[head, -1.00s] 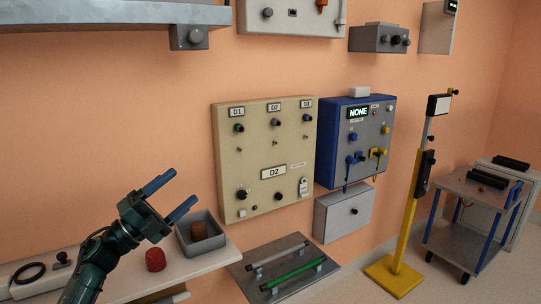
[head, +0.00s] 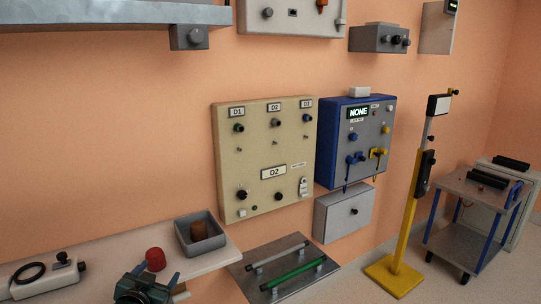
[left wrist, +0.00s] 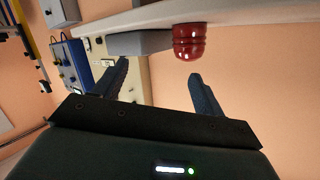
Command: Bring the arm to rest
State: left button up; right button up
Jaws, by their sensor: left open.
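My left gripper (head: 151,280) is low at the bottom of the head view, in front of the shelf's front edge. Its two blue fingers are spread and nothing is between them. In the left wrist view the open fingers (left wrist: 158,85) point toward the shelf, with a red knob-like piece (left wrist: 190,42) just beyond them and apart from them. The same red piece shows on the shelf (head: 155,260) in the head view. My right gripper is in neither view.
A beige panel (head: 262,150) and a blue-sided panel (head: 335,145) hang on the wall. A yellow stand (head: 405,220) and a cart (head: 470,215) are at right.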

pick_arm(q)
jog(key=s+d+f+g+h, duration=0.1)
jog(key=s+d+f, duration=0.3)
jog(key=s, duration=0.6)
jog(key=s+d+f+g+h, duration=0.1)
jog(key=s+d+f, duration=0.3)
jog(key=s, duration=0.6)
jog(key=s+d+f+g+h, duration=0.1)
jog(key=s+d+f, duration=0.4)
jog(key=s, duration=0.5)
jog(key=shift+s+d+n+g, duration=0.3)
jog(key=shift+s+d+g, duration=0.15)
jog(key=shift+g, duration=0.35)
jog(key=shift+a, duration=0.1)
